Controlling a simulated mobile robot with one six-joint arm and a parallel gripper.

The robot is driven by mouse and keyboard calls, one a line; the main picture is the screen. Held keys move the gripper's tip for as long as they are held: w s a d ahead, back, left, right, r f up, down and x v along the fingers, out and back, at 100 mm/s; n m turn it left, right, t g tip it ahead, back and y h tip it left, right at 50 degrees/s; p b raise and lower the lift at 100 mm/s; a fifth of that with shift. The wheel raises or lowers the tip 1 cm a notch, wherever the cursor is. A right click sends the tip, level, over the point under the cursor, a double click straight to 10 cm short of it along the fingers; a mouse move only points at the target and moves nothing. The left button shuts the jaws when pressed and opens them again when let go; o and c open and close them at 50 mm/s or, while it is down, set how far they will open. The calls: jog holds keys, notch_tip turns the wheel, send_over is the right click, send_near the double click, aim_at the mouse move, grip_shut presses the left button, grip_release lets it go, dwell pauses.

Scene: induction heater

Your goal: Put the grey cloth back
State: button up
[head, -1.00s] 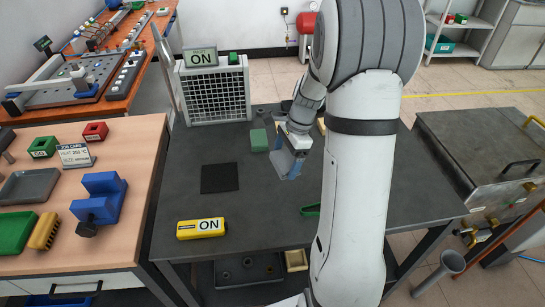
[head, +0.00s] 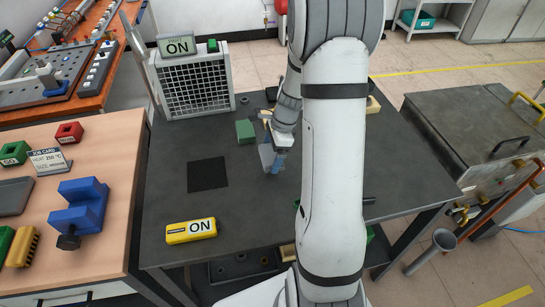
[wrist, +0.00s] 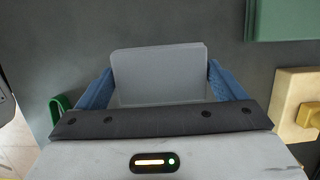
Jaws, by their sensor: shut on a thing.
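The grey cloth (wrist: 158,70) shows in the wrist view as a flat, pale grey piece between the blue fingers of my gripper (wrist: 160,92). My gripper is shut on it. In the head view my gripper (head: 272,160) is over the dark workbench (head: 250,205), in front of and to the right of a green block (head: 245,131). The cloth is small there and partly covered by the fingers. I cannot tell whether it touches the bench. A black square mat (head: 207,174) lies flat to the left of my gripper.
A grille unit with an ON sign (head: 177,46) stands at the back left. The green block (wrist: 282,18) and a cream block (wrist: 297,108) are near my gripper in the wrist view. My arm hides the bench's right-middle.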

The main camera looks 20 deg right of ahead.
jog(key=shift+f, duration=1.3)
jog(key=shift+f, duration=0.15)
jog(key=o, duration=0.7)
